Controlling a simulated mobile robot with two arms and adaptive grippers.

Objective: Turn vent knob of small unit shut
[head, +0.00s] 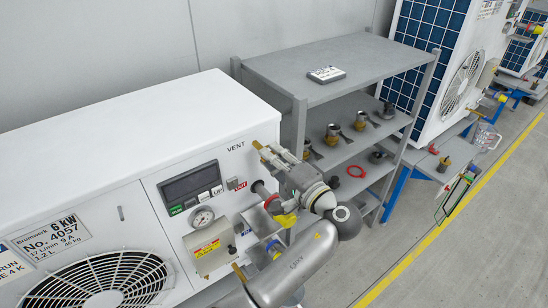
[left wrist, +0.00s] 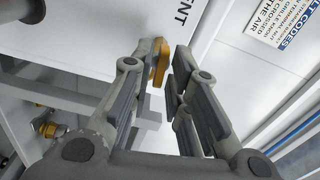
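The small unit (head: 120,110) is the white box on the left, marked 6 kW and No. 4057. Its yellow vent knob (head: 258,145) sits beside the VENT label on the front panel, partly hidden by my left gripper (head: 275,156). In the left wrist view the knob (left wrist: 159,62) shows edge-on at the fingertips of my left gripper (left wrist: 165,72). The fingers are apart, with a clear gap between them. The knob lies close to the left finger; I cannot tell if they touch. My right gripper is not in view.
A grey shelf (head: 335,62) with several fittings stands right of the unit.

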